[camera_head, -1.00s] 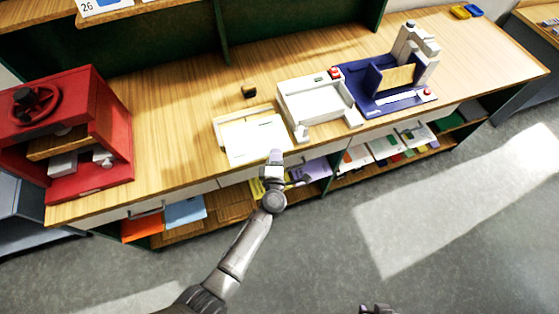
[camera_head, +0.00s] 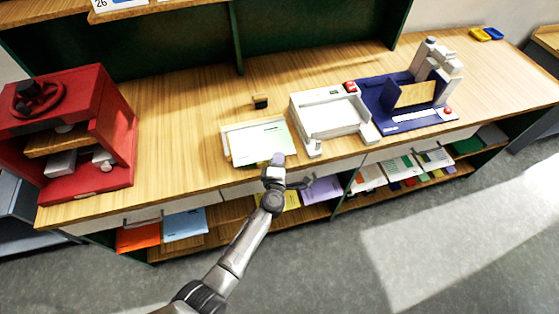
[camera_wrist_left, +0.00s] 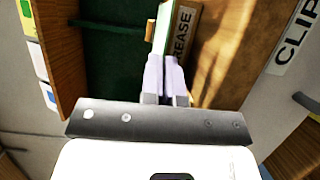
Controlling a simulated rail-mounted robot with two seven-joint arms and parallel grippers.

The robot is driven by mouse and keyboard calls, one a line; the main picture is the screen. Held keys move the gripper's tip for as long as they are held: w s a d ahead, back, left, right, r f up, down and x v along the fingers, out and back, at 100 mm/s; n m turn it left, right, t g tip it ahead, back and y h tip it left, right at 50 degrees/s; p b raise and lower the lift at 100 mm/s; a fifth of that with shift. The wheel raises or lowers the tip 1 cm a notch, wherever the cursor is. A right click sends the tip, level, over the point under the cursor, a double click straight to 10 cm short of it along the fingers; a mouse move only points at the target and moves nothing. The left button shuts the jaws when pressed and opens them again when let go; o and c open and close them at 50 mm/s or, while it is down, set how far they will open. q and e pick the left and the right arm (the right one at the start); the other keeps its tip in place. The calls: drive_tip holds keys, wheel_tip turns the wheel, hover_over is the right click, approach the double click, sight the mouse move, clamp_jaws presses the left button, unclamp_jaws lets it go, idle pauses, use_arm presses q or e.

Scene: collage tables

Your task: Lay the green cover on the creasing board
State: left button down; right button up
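The pale green cover (camera_head: 262,142) lies over the white creasing board (camera_head: 226,143) in the head view, its near right corner at my left gripper (camera_head: 277,160). The board's back and left rims show around it. In the wrist view the cover (camera_wrist_left: 162,30) shows as a thin green strip running to the fingertips of my left gripper (camera_wrist_left: 164,62), which look closed on its edge. The board's label (camera_wrist_left: 184,32), partly readable as "CREASE", is beside it. Whether the cover lies fully flat cannot be told. My right gripper is out of view.
A small dark block (camera_head: 260,102) sits behind the board. A white tray-like device (camera_head: 330,115) and a blue machine (camera_head: 410,100) stand to the right. A red press (camera_head: 70,135) stands at the left, with clear tabletop (camera_head: 175,135) between. Coloured sheets lie on the shelf below.

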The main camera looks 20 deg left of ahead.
use_arm(q)
drive_tip(key=shift+f, duration=0.1)
idle(0.3)
drive_tip(key=c, duration=1.3)
unclamp_jaws()
drive_tip(key=shift+s, duration=0.25)
drive_tip(key=p+v, duration=0.1)
drive_tip(key=v, duration=1.2)
drive_tip(key=shift+s, duration=0.1)
